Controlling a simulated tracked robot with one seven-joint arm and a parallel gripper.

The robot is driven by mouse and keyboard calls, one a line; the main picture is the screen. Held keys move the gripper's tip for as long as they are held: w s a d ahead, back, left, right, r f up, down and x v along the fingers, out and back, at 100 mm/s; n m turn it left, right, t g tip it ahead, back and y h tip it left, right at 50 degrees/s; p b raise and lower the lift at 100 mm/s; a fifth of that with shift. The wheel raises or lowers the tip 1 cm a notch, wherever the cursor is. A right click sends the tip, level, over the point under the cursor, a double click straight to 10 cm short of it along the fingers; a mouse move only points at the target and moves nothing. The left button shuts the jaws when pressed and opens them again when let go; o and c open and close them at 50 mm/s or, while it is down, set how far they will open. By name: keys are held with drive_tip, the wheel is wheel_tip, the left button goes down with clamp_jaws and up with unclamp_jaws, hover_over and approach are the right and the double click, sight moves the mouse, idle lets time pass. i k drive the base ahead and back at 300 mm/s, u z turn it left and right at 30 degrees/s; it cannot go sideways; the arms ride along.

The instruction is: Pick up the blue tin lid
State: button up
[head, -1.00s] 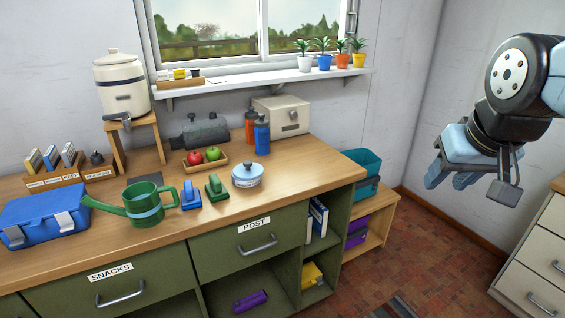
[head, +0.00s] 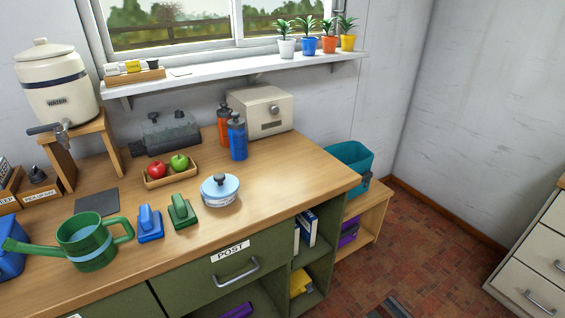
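A round tin with a pale blue lid (head: 219,185) stands on the wooden worktop, right of the green stapler-like block. The lid has a dark knob on top and sits on the tin, whose side is pale. My gripper is not in view now.
Left of the tin stand a green block (head: 182,211), a blue block (head: 150,224) and a green watering can (head: 86,242). Behind it are a fruit tray (head: 156,184), a blue bottle (head: 237,138) and a cream box (head: 262,112). The worktop (head: 295,170) right of the tin is clear.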

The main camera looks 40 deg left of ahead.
sight(220, 185)
drive_tip(key=u, duration=0.75)
drive_tip(key=i, duration=0.1)
drive_tip(key=z, duration=1.65)
drive_tip(key=k, duration=2.35)
drive_tip(key=u, duration=0.95)
drive_tip(key=i, duration=1)
